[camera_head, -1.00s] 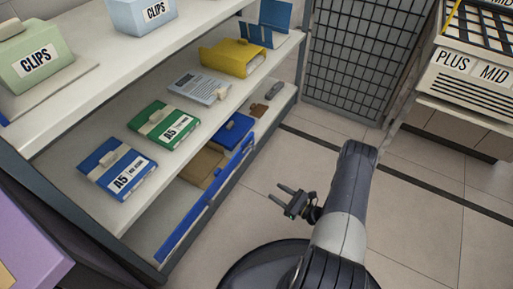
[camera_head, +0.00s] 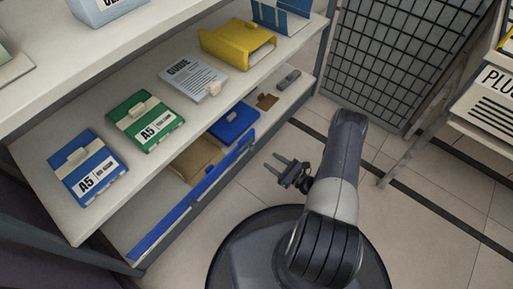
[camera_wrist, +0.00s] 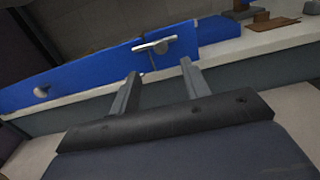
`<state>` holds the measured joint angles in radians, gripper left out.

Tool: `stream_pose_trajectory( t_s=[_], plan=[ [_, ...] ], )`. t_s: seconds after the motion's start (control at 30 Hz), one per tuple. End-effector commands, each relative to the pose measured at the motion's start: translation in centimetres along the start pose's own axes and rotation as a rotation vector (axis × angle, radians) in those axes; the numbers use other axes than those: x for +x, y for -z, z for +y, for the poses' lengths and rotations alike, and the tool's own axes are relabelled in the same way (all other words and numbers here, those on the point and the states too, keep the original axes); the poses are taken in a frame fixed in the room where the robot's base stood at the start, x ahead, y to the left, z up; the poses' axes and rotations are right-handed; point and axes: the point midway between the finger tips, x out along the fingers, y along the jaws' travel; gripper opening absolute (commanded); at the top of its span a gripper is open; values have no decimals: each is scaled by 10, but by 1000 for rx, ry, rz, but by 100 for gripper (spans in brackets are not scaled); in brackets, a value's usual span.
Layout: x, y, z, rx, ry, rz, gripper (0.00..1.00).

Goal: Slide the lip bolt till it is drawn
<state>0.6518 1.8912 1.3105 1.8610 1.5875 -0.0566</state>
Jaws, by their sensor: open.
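A long blue lip (camera_head: 165,229) runs along the front edge of the lowest shelf; it crosses the upper part of the wrist view (camera_wrist: 85,82). The lip bolt (camera_wrist: 155,45) shows there as a small silver T-shaped handle on the lip's face. I cannot tell in the head view where the bolt is. My gripper (camera_head: 277,166) is open and empty, out over the floor in front of the lip. In the wrist view its two fingers (camera_wrist: 159,70) point toward the lip just below the bolt, apart from it.
A pale round spot (camera_wrist: 41,92) sits on the lip left of the bolt. Behind the lip are a blue folder (camera_head: 233,122) and a brown folder (camera_head: 193,158). The shelf above holds A5 boxes (camera_head: 145,120) and a yellow file (camera_head: 236,43). A mesh panel (camera_head: 395,55) stands beyond.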

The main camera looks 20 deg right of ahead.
Motion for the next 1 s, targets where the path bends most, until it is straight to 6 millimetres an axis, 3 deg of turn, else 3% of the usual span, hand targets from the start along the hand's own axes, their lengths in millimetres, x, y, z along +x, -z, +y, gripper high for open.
stream_pose_trajectory(
  t_s=[0.5, 0.7, 1.0],
  plan=[
    [80, 1, 1, -3, -3, -1, 45],
    [92, 0, 1, -1, -1, -1, 45],
    [92, 0, 0, -1, 0, -1, 43]
  ],
)
